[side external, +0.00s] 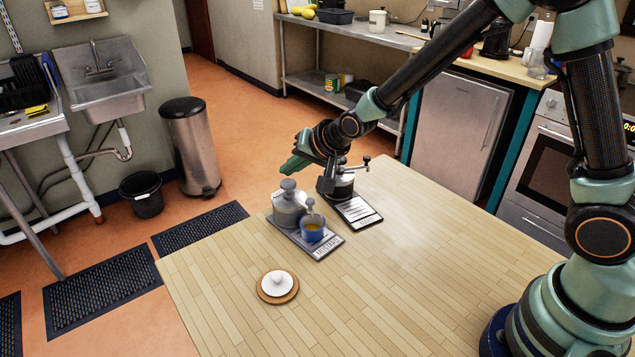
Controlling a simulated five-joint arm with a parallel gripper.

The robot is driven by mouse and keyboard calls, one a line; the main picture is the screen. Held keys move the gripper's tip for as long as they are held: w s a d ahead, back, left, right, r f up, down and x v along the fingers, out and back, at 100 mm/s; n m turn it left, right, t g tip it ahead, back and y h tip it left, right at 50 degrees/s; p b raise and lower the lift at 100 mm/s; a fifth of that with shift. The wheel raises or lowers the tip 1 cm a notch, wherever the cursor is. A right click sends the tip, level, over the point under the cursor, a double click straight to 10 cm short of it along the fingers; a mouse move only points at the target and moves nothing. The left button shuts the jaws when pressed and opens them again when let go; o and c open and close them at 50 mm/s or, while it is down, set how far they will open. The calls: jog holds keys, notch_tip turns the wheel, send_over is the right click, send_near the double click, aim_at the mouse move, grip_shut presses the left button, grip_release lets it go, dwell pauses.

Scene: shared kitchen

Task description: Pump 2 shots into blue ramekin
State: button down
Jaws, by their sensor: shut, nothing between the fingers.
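The blue ramekin (312,229) stands upright on a dark labelled mat (322,251), with something yellow-orange inside. A grey pump dispenser (290,209) with a domed top stands on the same mat, just behind and left of the ramekin, its spout side close to the ramekin. My wrist partly hides the second dispenser. The labels are too small to read surely.
A white knobbed lid or small dish (278,280) sits on a round wooden coaster (266,296) at the front left. The wooden table (400,275) is clear on the right and in front. Its left edge (208,236) lies close to the dispensers.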

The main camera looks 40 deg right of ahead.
aim_at(291, 185)
notch_tip(291, 185, up, 6)
dwell(0.9)
dwell(2.3)
jog(key=shift+a+f, duration=0.15)
jog(key=shift+f, duration=2.85)
jog(key=shift+f, duration=0.15)
jog(key=shift+f, duration=0.25)
